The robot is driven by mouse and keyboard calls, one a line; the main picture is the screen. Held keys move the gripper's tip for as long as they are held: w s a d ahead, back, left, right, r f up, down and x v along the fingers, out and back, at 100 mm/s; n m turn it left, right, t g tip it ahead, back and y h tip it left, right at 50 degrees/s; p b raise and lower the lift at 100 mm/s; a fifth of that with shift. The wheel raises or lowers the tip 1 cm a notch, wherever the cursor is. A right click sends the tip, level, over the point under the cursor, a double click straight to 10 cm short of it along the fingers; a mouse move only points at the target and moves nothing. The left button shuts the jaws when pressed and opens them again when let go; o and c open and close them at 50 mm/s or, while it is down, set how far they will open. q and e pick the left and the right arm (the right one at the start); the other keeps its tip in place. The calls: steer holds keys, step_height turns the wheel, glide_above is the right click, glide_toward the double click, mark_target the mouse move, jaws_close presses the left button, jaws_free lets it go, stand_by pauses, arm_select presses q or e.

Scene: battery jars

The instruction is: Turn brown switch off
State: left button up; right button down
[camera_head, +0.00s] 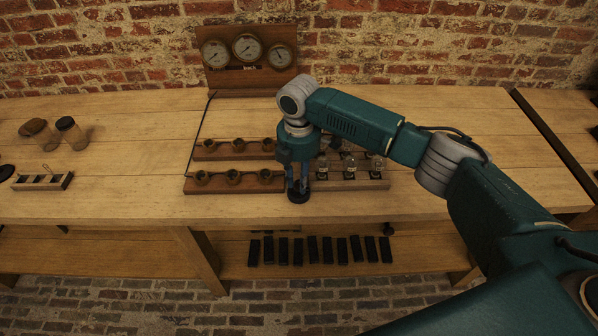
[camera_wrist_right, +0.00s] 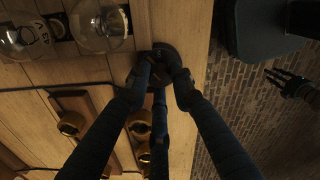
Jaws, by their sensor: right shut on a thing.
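My right gripper (camera_head: 298,190) points down at the front edge of the wooden bench, between the two halves of the front board row. In the right wrist view its fingers (camera_wrist_right: 163,75) are closed on a dark round piece (camera_wrist_right: 163,52); the fingers hide part of it. I cannot tell whether that piece is a switch. A small light strip (camera_head: 42,183) with dark slots and one upright lever lies at the far left. No switch clearly brown can be made out. A dark fingered shape (camera_wrist_right: 290,85), probably my left gripper, is small in the right wrist view.
Brown boards with brass cups (camera_head: 233,177) lie left of my right gripper, glass jars (camera_head: 349,167) on a board right of it. A gauge panel (camera_head: 248,75) stands behind. Black blocks (camera_head: 312,249) line the lower shelf.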

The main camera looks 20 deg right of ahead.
steer(key=n+p, duration=0.2)
steer(key=n, duration=0.2)
steer(key=shift+s+n, duration=0.1)
steer(key=shift+n, duration=0.2)
steer(key=n, duration=0.2)
steer(key=shift+n, duration=0.3)
steer(key=shift+f+n+p, duration=0.1)
steer(key=shift+n+p, duration=0.3)
steer(key=shift+n, duration=1.1)
steer(key=c, duration=1.5)
jaws_free()
